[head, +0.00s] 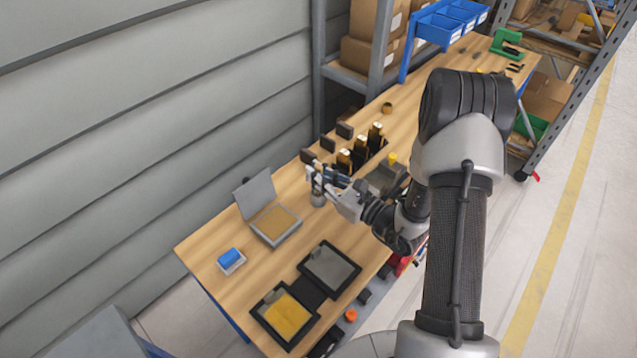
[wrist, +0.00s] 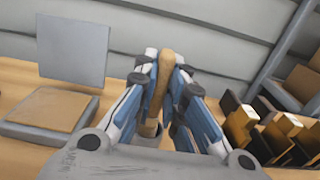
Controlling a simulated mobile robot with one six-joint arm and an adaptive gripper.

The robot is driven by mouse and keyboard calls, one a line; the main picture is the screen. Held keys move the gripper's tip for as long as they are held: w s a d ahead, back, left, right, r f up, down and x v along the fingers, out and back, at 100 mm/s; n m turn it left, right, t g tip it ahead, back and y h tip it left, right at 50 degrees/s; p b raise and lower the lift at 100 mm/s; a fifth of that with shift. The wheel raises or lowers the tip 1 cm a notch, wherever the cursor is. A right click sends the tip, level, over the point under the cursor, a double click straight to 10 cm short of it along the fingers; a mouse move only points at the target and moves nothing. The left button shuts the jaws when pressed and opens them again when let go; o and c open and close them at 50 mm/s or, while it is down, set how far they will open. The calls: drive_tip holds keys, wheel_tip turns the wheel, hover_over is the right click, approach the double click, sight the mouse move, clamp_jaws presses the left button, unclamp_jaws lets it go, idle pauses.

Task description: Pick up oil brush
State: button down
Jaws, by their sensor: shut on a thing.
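The oil brush (wrist: 163,80) shows in the wrist view as a tan, upright wooden handle between the fingers. My gripper (wrist: 164,62) is shut on this handle. The lower end of the brush stands at a small grey round cup (wrist: 150,128), mostly hidden behind the fingers; I cannot tell whether the brush is still inside it. In the head view my gripper (head: 318,176) is above the workbench (head: 215,285), over the same grey cup (head: 318,200). The brush is too small to make out clearly there.
An open grey box (head: 275,226) with a raised lid stands left of the gripper. Dark and brass blocks (head: 345,160) stand close on its right. A blue block (head: 230,257) and two black trays (head: 330,268) lie nearer the front. A wall (head: 150,110) is behind.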

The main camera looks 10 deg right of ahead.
drive_tip(key=shift+r, duration=0.1)
wheel_tip(320, 180, up, 20)
drive_tip(key=p, duration=0.6)
drive_tip(key=shift+p, duration=0.35)
drive_tip(key=shift+f, duration=0.2)
idle(1.6)
